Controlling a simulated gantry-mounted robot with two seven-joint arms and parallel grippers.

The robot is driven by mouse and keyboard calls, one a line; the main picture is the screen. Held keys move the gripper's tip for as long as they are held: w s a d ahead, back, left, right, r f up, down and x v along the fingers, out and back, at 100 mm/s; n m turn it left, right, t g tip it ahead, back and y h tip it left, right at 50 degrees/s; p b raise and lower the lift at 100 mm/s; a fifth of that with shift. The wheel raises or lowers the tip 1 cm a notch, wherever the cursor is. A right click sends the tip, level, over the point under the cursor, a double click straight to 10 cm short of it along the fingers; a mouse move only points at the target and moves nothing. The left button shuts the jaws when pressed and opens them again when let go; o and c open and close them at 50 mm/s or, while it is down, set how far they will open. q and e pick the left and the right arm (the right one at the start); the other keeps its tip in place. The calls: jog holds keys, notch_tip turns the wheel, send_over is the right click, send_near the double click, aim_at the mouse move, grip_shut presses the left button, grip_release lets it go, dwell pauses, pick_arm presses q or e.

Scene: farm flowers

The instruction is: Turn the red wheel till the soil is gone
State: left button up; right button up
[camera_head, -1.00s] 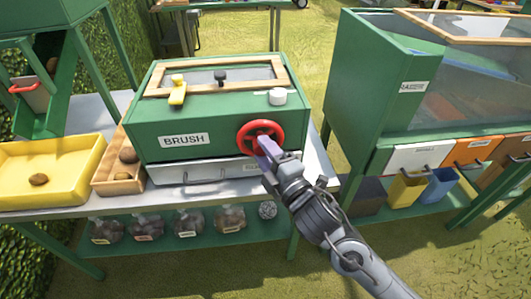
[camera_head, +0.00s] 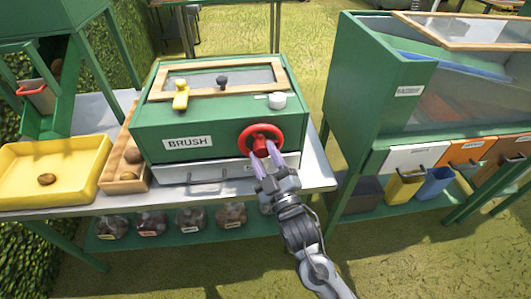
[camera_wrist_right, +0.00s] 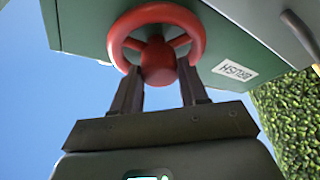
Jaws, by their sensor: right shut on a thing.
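The red wheel (camera_head: 261,129) is on the front of the green box labelled BRUSH (camera_head: 150,130), at its right side. My right gripper (camera_head: 264,160) is at the wheel from below, its two fingers on either side of the red hub. In the right wrist view the wheel (camera_wrist_right: 150,14) is close above, and my right gripper (camera_wrist_right: 160,84) is shut on the hub, one finger left and one right. The box's window (camera_head: 220,77) shows only a grey interior; I cannot make out soil. My left gripper is out of view.
A yellow tray (camera_head: 85,160) and a wooden tray (camera_head: 122,187) stand left of the box, holding brown lumps. A silver drawer (camera_head: 175,176) is below the wheel. Another green machine (camera_head: 375,90) stands at right, across a gap.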

dwell(0.3)
jog(key=o, duration=1)
jog(key=shift+o, duration=0.2)
jog(key=shift+s, duration=0.1)
jog(key=shift+s+d+f, duration=0.1)
jog(key=shift+s, duration=0.1)
jog(key=p+v, duration=0.3)
jog(key=v, duration=0.7)
